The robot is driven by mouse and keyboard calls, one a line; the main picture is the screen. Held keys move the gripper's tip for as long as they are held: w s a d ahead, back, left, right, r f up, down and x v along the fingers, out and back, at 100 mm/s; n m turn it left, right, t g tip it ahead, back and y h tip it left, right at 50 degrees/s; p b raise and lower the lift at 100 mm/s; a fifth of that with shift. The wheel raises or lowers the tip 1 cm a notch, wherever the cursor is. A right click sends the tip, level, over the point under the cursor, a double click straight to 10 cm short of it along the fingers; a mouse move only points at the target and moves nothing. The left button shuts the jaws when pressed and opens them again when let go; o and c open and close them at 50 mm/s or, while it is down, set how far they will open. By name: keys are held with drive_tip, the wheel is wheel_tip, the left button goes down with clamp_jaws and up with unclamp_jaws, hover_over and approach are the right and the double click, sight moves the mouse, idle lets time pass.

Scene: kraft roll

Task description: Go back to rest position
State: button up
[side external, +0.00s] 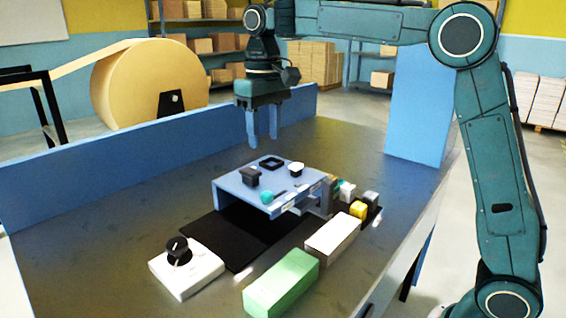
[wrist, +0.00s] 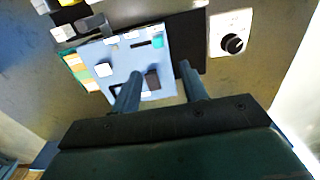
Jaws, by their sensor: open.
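My gripper (side external: 263,140) hangs from the arm above the far side of a small blue raised panel (side external: 228,190). Its two fingers point down, apart, with nothing between them. In the wrist view my gripper (wrist: 158,82) shows both fingers spread, one over the panel (wrist: 125,55) and one over its edge. The fingers appear clear of these parts.
A white box with a black knob (side external: 187,268), a green block (side external: 281,284), a white block (side external: 333,238) and a yellow cube (side external: 358,210) stand on the dark table (side external: 100,205). A low blue wall (side external: 60,190) runs along the back. A tall blue panel (side external: 418,105) stands at right.

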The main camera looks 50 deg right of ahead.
drive_tip(key=s+d+f+t, duration=0.2)
drive_tip(key=s+f, duration=0.1)
drive_tip(key=s, duration=1.1)
drive_tip(key=s+d+f+t, duration=0.2)
drive_tip(key=s+f+t, duration=0.1)
drive_tip(key=s, duration=1.1)
drive_tip(key=shift+f+t, duration=0.3)
drive_tip(key=shift+f, duration=0.1)
idle(0.7)
